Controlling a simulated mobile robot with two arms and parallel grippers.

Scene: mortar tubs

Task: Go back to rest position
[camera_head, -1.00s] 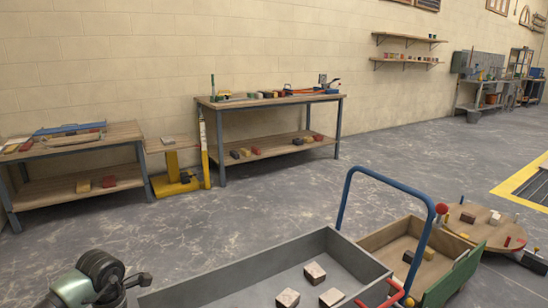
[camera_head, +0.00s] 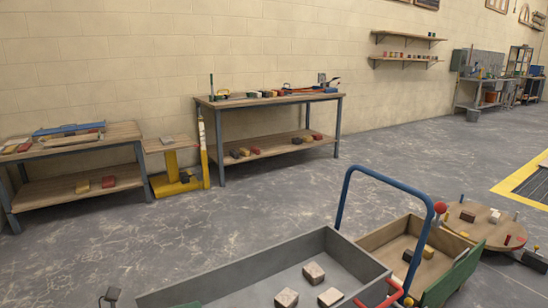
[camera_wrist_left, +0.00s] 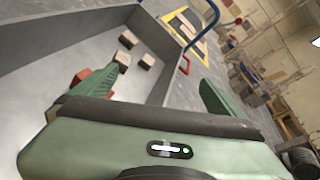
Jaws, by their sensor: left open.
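My left gripper (camera_wrist_left: 157,92) shows in the left wrist view with its two green fingers spread apart and nothing between them. The grey tub (camera_wrist_left: 75,30) lies beyond and beside the fingers. Several brick-like blocks lie in it, such as a pale block (camera_wrist_left: 128,39), and a reddish piece shows behind the left finger. In the head view, the grey tub (camera_head: 235,262) stands at the bottom with three pale blocks in it, one of them a block (camera_head: 314,273). Only small parts of my left arm show at the bottom edge there. My right gripper is in neither view.
A wooden cart bed (camera_head: 385,237) with a blue handle (camera_head: 343,195) stands right of the tub. A round wooden table (camera_head: 485,222) is farther right. Two workbenches, one of them the long bench (camera_head: 270,101), stand along the wall.

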